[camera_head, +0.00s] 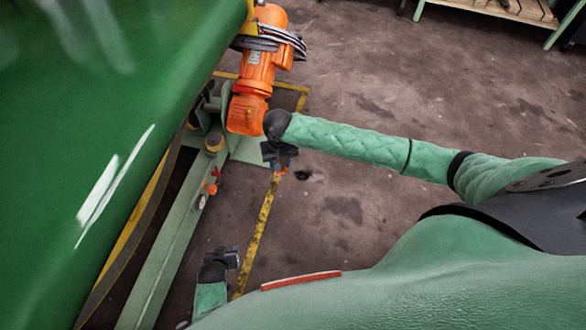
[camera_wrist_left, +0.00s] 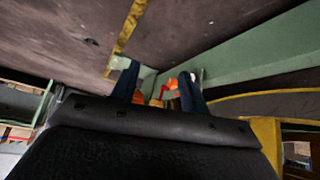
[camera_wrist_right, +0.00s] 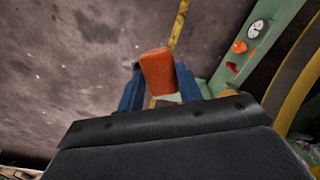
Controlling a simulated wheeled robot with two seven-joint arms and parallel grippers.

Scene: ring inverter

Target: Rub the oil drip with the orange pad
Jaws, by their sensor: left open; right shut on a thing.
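The orange pad (camera_wrist_right: 158,72) is a small block between the fingers of my right gripper (camera_wrist_right: 160,88), which is shut on it. In the head view only a little of the pad (camera_head: 283,171) shows below the right gripper (camera_head: 279,155). A small black spot, which looks like the oil drip (camera_head: 303,176), lies on the floor just right of the pad; it also shows in the left wrist view (camera_wrist_left: 91,42). The pad appears above the floor, apart from the spot; its exact height is unclear. My left gripper (camera_head: 230,257) is open and empty at the lower left.
A green machine (camera_head: 90,130) fills the left, with a green base rail (camera_head: 170,240) carrying a gauge and a red valve. An orange motor (camera_head: 258,85) stands beyond my right gripper. A yellow floor line (camera_head: 258,230) runs beside the rail. The floor to the right is open.

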